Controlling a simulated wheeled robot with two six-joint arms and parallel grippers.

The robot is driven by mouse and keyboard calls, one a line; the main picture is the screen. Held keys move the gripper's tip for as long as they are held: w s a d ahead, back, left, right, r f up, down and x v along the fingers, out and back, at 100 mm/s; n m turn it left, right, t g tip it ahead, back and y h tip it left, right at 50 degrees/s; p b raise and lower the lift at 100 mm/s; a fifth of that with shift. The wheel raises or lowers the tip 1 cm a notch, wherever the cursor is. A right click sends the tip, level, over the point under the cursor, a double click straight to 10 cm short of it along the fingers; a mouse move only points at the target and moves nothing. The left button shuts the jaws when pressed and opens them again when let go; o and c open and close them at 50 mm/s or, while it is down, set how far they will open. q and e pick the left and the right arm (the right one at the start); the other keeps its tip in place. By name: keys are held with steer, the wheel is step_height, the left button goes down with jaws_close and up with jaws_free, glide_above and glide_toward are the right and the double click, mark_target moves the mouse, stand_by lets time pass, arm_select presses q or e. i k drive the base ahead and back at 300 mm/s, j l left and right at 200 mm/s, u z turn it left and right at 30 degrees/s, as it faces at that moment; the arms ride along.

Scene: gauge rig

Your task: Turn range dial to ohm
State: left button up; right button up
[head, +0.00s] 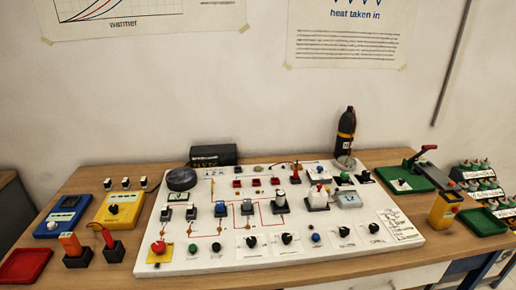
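A yellow meter (124,203) lies on the left part of the table, with a round black dial (114,209) on its face. A blue meter (72,206) lies to its left, also with a dial (51,225). Several black knobs, one of them a front knob (252,241), sit along the front of the white panel (205,262). The dial markings are too small to read, so I cannot tell which one is the range dial or where it points. Neither of my grippers shows in the head view.
A red tray (24,266) and orange and red plug blocks stand at the front left. A red mushroom button (158,248) is on the panel. A dark bottle (346,135) stands behind it. A green base with a lever (404,180) and a yellow device (444,210) are at right.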

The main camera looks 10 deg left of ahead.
mark_target(114, 209)
steer(key=u, duration=1.3)
